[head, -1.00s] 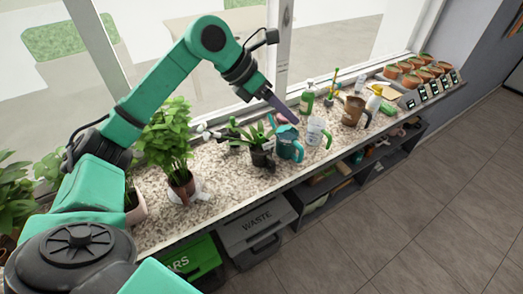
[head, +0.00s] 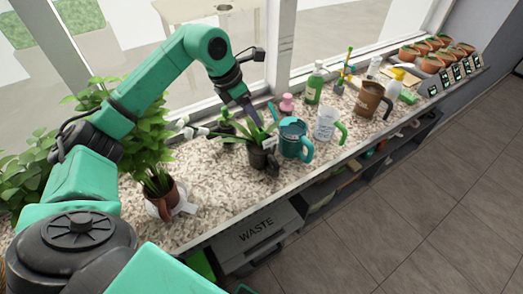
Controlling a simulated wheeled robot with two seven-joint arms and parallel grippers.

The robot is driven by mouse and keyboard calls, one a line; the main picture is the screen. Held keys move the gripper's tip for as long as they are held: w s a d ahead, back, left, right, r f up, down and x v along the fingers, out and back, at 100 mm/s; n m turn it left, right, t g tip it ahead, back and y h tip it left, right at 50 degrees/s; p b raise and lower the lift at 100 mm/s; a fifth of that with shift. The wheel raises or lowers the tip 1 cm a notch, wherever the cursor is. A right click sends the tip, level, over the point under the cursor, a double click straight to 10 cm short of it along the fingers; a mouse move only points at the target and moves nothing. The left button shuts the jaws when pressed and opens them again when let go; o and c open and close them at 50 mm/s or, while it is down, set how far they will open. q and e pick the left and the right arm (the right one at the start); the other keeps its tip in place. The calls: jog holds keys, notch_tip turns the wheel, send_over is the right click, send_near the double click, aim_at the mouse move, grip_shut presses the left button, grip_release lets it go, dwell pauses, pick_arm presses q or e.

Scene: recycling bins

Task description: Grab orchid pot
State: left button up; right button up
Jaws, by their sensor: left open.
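The orchid pot (head: 257,158) is a small dark pot with long green leaves, standing on the speckled counter. White blooms (head: 192,131) reach out to its left. My left gripper (head: 250,118) is open and points down just above and behind the leaves. Its fingers overlap the leaf tips in the picture; I cannot tell whether they touch. The leaves hide part of the pot's rim. My right gripper is not in view.
A leafy plant (head: 150,150) stands to the left. The window frame (head: 284,50) is behind.

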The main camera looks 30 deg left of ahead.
aim_at(258, 131)
pick_arm(q)
jog(key=x, duration=0.2)
jog(key=p+x, duration=0.1)
jog(key=x, duration=0.3)
jog(key=shift+s+f+p, duration=0.25)
jog(key=shift+s+p, duration=0.05)
jog(key=shift+p, duration=0.1)
jog(key=shift+f, duration=0.2)
grip_shut()
jog(key=shift+w+r, duration=0.1)
jog(key=shift+r, duration=0.05)
dwell(0.5)
